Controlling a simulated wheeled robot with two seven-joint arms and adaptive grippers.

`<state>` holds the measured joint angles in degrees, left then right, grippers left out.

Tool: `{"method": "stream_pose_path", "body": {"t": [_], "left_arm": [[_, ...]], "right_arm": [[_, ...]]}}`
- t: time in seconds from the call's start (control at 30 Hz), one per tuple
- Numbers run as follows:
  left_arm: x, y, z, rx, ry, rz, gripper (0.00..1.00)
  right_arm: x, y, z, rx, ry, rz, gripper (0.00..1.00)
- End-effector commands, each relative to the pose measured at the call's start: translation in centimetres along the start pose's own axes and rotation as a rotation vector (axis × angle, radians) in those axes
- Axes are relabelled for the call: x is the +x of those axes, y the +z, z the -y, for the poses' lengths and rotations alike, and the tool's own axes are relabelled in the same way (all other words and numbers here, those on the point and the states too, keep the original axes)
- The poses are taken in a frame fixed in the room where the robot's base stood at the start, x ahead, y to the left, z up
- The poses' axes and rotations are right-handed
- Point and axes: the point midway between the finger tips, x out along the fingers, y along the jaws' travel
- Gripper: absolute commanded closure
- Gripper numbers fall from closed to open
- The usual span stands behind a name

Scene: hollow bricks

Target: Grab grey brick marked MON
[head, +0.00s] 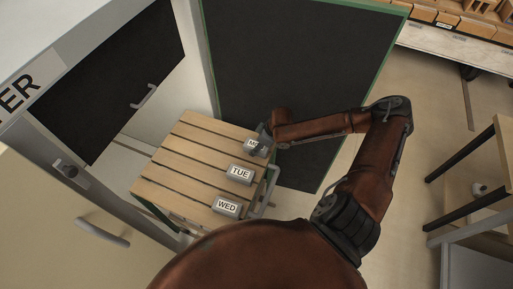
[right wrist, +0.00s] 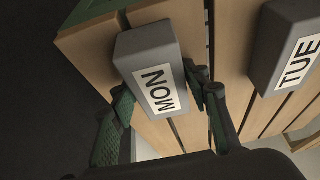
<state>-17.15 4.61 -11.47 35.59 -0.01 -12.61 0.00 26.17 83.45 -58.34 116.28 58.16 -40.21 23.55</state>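The grey brick marked MON (right wrist: 150,52) lies on a slatted wooden top (head: 190,150). In the head view the brick (head: 251,147) is partly covered by my right gripper (head: 264,134). In the right wrist view my right gripper (right wrist: 162,92) has one finger on each side of the brick, close to its sides. I cannot tell whether the fingers press on it. The brick appears to rest on the slats. My left gripper is not in view.
Grey bricks marked TUE (head: 240,174) and WED (head: 227,207) lie in a row with it; TUE also shows in the right wrist view (right wrist: 283,50). A dark green-edged panel (head: 300,70) stands behind. A cabinet with handles (head: 60,190) is at left, a wooden-topped stand (head: 495,205) at right.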

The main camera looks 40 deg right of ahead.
Motion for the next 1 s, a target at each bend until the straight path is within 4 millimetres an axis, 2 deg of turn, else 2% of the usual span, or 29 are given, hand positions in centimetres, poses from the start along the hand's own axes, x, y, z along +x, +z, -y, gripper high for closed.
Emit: {"method": "stream_pose_path", "body": {"t": [0.07,0.6,1.0], "left_arm": [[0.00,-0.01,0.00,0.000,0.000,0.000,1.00],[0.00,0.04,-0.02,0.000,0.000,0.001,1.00],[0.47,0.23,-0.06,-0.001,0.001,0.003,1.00]], "right_arm": [[-0.01,-0.01,-0.01,0.000,0.000,0.000,0.64],[-0.02,-0.02,0.00,0.000,0.000,0.000,1.00],[-0.18,-0.21,-0.10,-0.002,0.002,-0.003,1.00]]}}
